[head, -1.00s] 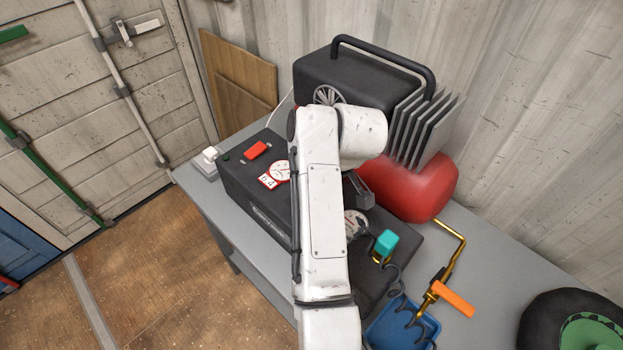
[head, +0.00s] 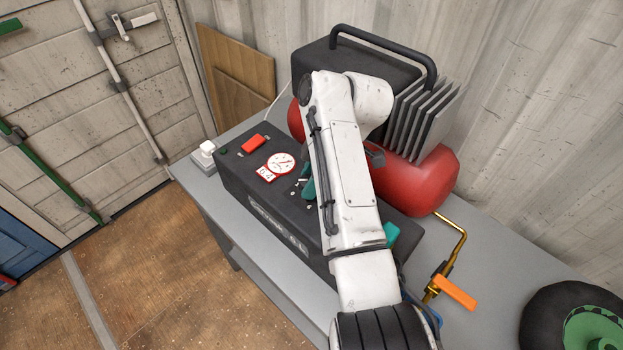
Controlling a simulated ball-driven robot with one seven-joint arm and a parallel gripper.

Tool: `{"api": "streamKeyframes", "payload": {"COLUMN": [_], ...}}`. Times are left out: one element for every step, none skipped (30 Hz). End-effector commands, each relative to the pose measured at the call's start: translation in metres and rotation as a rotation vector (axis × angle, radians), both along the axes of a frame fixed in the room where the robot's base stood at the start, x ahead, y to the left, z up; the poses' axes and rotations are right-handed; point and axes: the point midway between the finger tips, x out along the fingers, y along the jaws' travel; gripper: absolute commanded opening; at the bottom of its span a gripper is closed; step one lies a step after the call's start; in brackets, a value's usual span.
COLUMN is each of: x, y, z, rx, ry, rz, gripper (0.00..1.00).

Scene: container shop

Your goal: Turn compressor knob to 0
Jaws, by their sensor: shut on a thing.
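The compressor (head: 236,180) is a black box with a red tank (head: 425,185) on the grey table. Its teal knob (head: 309,188) shows at the left edge of my arm; most of it is hidden. Small white marks stand on the panel around the knob, but I cannot read its setting.
A round gauge (head: 281,163) and a red switch (head: 254,144) are on the panel left of my arm. Silver fins (head: 421,110) stand behind. A brass pipe with an orange handle (head: 455,292) and a dark wheel (head: 575,320) are at the right.

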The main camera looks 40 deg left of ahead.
Motion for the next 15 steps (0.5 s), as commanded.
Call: {"api": "streamKeyframes", "payload": {"x": [0.0001,-0.0001,-0.0001,-0.0002,-0.0002,-0.0002,-0.0002,-0.0002,-0.0002,-0.0001,-0.0002,-0.0002,-0.0001,-0.0001,-0.0001], "y": [0.0006,0.0006,0.0006,0.0007,0.0006,0.0007,0.0007,0.0007,0.0007,0.0007,0.0007,0.0008,0.0008,0.0008,0.0008], "z": [0.0004,0.0004,0.0005,0.0006,0.0007,0.0007,0.0007,0.0008,0.0008,0.0008,0.0008,0.0008,0.0009,0.0009,0.0009], "rx": [0.002,0.002,0.002,0.002,0.002,0.002,0.002,0.002,0.002,0.002,0.002,0.002,0.002,0.002,0.002], "ry": [0.000,0.000,0.000,-0.001,-0.001,-0.001,-0.001,-0.001,-0.001,-0.001,-0.001,-0.001,-0.001,-0.001,-0.001], "rz": [0.006,0.008,0.011,0.012,0.013,0.013,0.013,0.013,0.013,0.013,0.013,0.013,0.013,0.013,0.013], "gripper": [0.14,0.14,0.14,0.14,0.14,0.14,0.14,0.14,0.14,0.14,0.14,0.14,0.14,0.45,0.49]}}
